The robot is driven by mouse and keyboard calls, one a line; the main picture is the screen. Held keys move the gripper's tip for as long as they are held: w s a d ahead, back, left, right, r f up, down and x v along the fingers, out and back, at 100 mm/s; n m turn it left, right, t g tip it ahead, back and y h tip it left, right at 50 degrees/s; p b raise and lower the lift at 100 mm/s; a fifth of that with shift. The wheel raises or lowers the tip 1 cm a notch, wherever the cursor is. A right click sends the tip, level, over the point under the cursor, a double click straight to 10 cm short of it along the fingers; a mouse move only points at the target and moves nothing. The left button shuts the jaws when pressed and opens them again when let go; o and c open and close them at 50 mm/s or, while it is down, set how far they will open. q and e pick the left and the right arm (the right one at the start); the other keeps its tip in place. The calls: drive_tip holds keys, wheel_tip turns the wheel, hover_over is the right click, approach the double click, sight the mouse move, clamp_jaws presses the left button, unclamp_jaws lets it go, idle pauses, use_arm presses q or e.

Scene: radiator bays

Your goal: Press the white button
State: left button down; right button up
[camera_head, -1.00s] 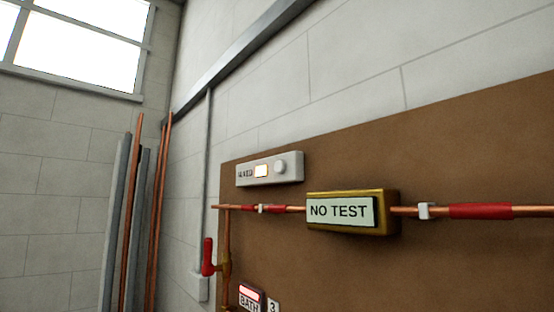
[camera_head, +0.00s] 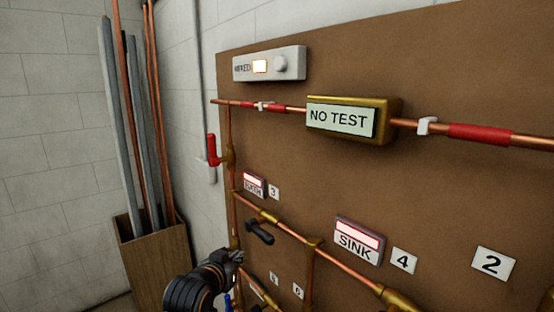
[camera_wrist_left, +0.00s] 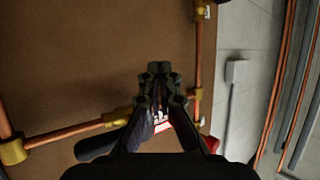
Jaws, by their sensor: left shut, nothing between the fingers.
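The round white button (camera_head: 281,64) sits at the right end of a pale box (camera_head: 297,54) high on the brown board. The button does not show in that view. My right gripper is not in view.
A gold box reading NO TEST (camera_head: 341,119) sits on a copper pipe. A red valve handle (camera_head: 213,150) and a black handle (camera_head: 259,232) stick out. A SINK sign (camera_head: 357,241) hangs lower. A wooden bin (camera_head: 152,262) with pipes stands left. The board's upper right is bare.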

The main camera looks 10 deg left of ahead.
sight(280, 64)
use_arm(q)
drive_tip(key=s+d+r+t+h, duration=0.1)
drive_tip(key=r+t, duration=0.4)
drive_tip(key=r, duration=1.8)
drive_tip(key=s+d+r+t+h, duration=0.1)
drive_tip(key=s+r+t, duration=0.3)
drive_tip(key=r, duration=1.9)
drive_tip(key=t, duration=0.2)
drive_tip(key=shift+d+r+m+t+h, duration=0.15)
drive_tip(key=shift+r+m+t+h, duration=0.15)
drive_tip(key=shift+m+h, duration=0.1)
drive_tip(key=w+d, duration=0.5)
drive_tip(key=w, duration=0.2)
drive_tip(key=shift+d, duration=0.2)
drive_tip(key=shift+d, duration=0.1)
drive_tip(key=shift+w+d+p, duration=0.2)
drive_tip(key=shift+w+p, duration=0.05)
drive_tip(key=shift+p, duration=0.05)
